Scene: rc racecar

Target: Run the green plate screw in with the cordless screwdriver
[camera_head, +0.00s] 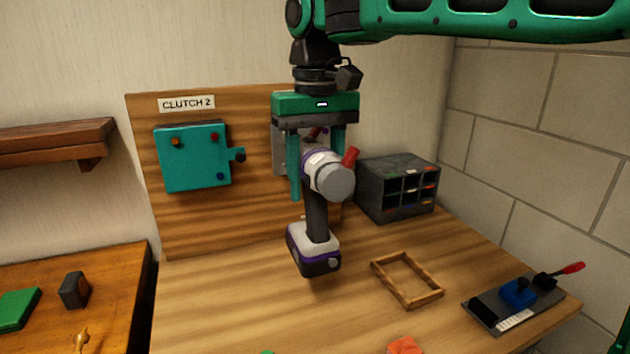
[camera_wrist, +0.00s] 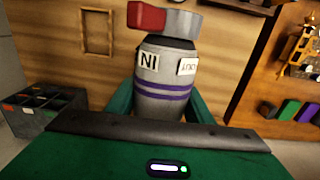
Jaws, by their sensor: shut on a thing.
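My gripper (camera_head: 317,168) is shut on the body of the cordless screwdriver (camera_head: 317,215), which hangs in front of the wooden board. The screwdriver has a grey and white body with purple bands, a dark handle and a battery foot below. Its red switch (camera_head: 350,157) also shows in the wrist view (camera_wrist: 147,16), on the side of the label reading "NI"; the other label reads "OUT". The teal plate (camera_head: 190,160) on the board carries orange, red and blue screw heads. A grey plate (camera_head: 279,150) is mostly hidden behind my gripper. I cannot make out a green screw.
A grey compartment box (camera_head: 372,190) stands at the back right. An empty wooden frame (camera_head: 390,291) lies on the bench, and a dark fixture (camera_head: 487,313) with a blue block and red-tipped lever is at the right.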

